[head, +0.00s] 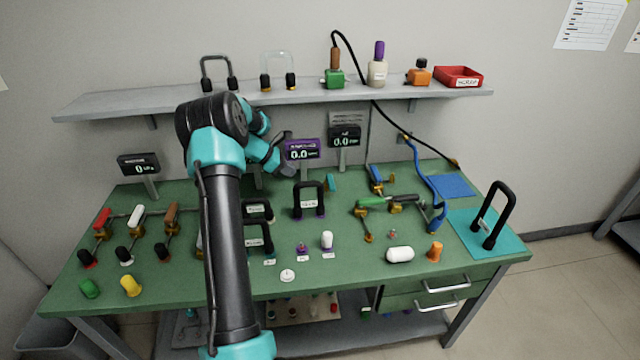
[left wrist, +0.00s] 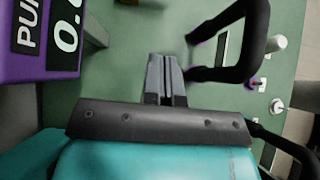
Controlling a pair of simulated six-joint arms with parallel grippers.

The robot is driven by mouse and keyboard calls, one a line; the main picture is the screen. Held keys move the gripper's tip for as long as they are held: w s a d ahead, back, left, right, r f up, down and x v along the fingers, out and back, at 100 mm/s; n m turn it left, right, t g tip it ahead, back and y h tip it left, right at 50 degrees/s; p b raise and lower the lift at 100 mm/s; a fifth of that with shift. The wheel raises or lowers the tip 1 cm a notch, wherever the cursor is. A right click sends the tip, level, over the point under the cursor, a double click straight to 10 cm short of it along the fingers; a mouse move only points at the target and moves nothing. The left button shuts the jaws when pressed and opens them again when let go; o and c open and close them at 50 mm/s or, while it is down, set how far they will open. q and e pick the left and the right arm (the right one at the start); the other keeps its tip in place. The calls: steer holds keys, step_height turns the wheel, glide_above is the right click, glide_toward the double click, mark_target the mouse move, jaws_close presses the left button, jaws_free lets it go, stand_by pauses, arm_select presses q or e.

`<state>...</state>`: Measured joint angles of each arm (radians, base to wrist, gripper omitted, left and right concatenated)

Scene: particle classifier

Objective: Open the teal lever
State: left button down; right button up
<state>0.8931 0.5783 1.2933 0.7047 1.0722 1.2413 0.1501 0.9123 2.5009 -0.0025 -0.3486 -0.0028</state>
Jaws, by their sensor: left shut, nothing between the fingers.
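A small teal upright piece (head: 331,183) stands on the green bench behind the black handle; it looks like the teal lever, but it is too small to make out its valve. My left gripper (head: 288,169) is shut and empty, in front of the purple display and to the left of the teal piece, apart from it. In the left wrist view the closed fingers (left wrist: 165,72) point over bare green bench. My right gripper is out of view.
A purple display (head: 302,150) and a black handle with purple feet (head: 309,199) stand close to the left gripper. Blue (head: 376,175) and green (head: 371,201) levers lie to the right. Red, white and brown levers stand at the left. The shelf (head: 290,97) hangs behind.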

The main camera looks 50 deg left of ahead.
mark_target(331, 184)
arm_select(q)
steer(key=shift+w+d+f, duration=0.1)
stand_by(0.3)
steer(key=x, duration=0.9)
steer(key=shift+w+d+f, duration=0.15)
steer(key=shift+d+f, duration=0.05)
steer(key=shift+w+d, duration=0.7)
steer(key=shift+w, duration=0.3)
steer(key=shift+w+d, duration=0.45)
steer(key=shift+w, duration=0.25)
steer(key=shift+s+a, duration=0.1)
